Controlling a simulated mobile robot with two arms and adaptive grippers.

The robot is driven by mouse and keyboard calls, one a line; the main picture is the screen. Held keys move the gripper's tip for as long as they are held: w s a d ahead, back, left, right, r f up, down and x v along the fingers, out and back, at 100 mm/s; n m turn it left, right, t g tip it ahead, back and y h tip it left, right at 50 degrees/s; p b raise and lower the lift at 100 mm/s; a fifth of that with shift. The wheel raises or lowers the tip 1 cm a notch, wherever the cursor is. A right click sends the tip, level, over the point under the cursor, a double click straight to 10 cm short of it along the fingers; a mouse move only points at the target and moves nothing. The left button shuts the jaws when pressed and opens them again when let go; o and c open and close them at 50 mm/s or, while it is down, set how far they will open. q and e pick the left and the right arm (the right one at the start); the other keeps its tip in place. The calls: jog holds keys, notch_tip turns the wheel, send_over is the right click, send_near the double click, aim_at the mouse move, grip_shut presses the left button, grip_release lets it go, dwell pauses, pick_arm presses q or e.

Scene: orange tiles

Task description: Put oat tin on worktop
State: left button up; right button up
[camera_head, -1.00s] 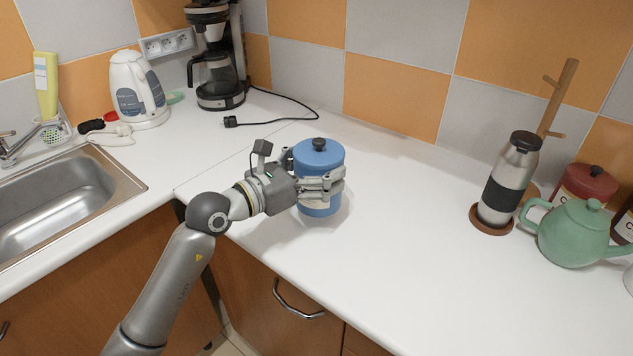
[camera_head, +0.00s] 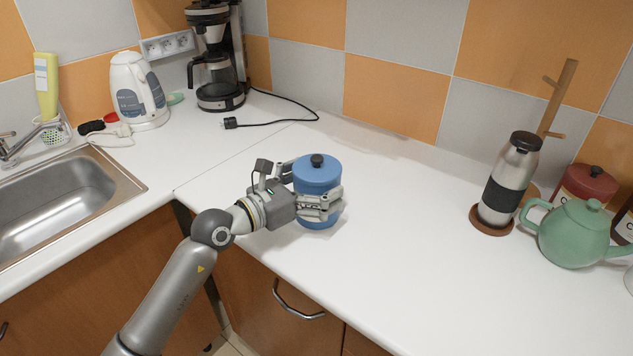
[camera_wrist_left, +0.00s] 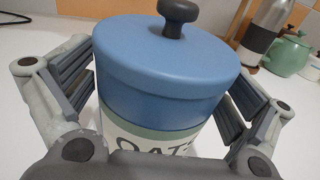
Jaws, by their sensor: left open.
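The oat tin (camera_head: 317,175) is blue with a lid and a dark knob. It stands upright on the white worktop (camera_head: 390,235), near the front edge. In the left wrist view the tin (camera_wrist_left: 165,75) fills the middle, with part of its "OATS" label showing. My left gripper (camera_head: 322,206) is open around the tin, one finger on each side. In the wrist view gaps show between the finger pads and the tin. The lower part of the tin is partly hidden by the fingers. My right gripper is not in view.
A steel flask (camera_head: 508,180) on a brown coaster, a green teapot (camera_head: 573,232) and a red tin (camera_head: 588,186) stand at the right. A coffee maker (camera_head: 217,60), a kettle (camera_head: 138,90) and a sink (camera_head: 65,200) are at the left. The worktop middle is clear.

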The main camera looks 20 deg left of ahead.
aim_at(298, 190)
pick_arm(q)
jog(key=shift+r, duration=0.1)
jog(key=b+v, duration=0.1)
jog(key=v, duration=0.5)
jog(key=shift+s, duration=0.1)
jog(key=shift+s+a, duration=0.4)
jog(key=shift+s, duration=0.15)
